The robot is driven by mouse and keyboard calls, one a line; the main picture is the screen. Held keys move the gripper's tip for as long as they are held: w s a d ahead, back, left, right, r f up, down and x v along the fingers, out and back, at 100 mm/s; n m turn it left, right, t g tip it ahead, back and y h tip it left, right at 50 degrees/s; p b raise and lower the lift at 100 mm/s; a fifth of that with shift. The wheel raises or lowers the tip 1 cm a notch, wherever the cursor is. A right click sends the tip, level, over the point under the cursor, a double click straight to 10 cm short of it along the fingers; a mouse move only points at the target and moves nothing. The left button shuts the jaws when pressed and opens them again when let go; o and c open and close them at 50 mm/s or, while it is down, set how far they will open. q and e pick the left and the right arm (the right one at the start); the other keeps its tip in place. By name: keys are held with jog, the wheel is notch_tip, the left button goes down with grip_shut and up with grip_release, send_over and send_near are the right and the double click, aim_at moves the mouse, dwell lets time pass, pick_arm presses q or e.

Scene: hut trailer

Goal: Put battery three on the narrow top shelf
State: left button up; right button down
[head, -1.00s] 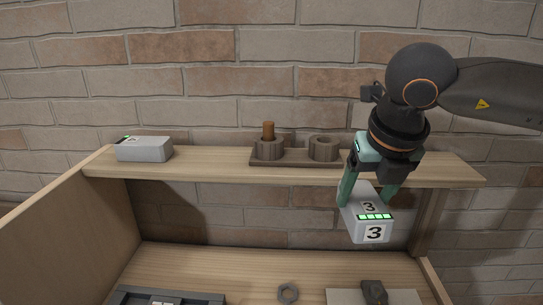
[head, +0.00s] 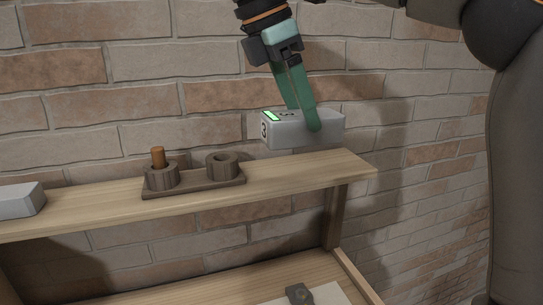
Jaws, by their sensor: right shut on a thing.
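Battery three (head: 292,135) is a light grey block with a "3" on its end and a green light strip on top. My right gripper (head: 306,122) is shut on it from above. It is held near the right end of the narrow top shelf (head: 275,180), a pale wooden board. The battery appears just above the board or at its back edge; I cannot tell whether it touches. My left gripper is not in view.
A dark wooden holder (head: 212,187) with two round cups, one holding a brown peg (head: 158,157), stands left of the battery. Another grey block (head: 18,201) lies at the shelf's left. The shelf's right end is bare. A brick wall (head: 120,80) stands behind.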

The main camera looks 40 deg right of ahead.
jog(key=w+d+f+b, duration=0.1)
jog(key=w+d+f, duration=0.7)
jog(key=d+f, duration=0.1)
jog(key=shift+w, duration=0.3)
jog(key=shift+w+d+f, duration=0.1)
jog(key=shift+d, duration=0.05)
jog(key=f, duration=0.1)
jog(key=f+b, duration=0.1)
jog(key=f, duration=0.1)
jog(key=shift+w+d+f, duration=0.15)
jog(key=shift+d+f, duration=0.05)
jog(key=shift+f, duration=0.1)
grip_release()
jog(key=shift+a, duration=0.1)
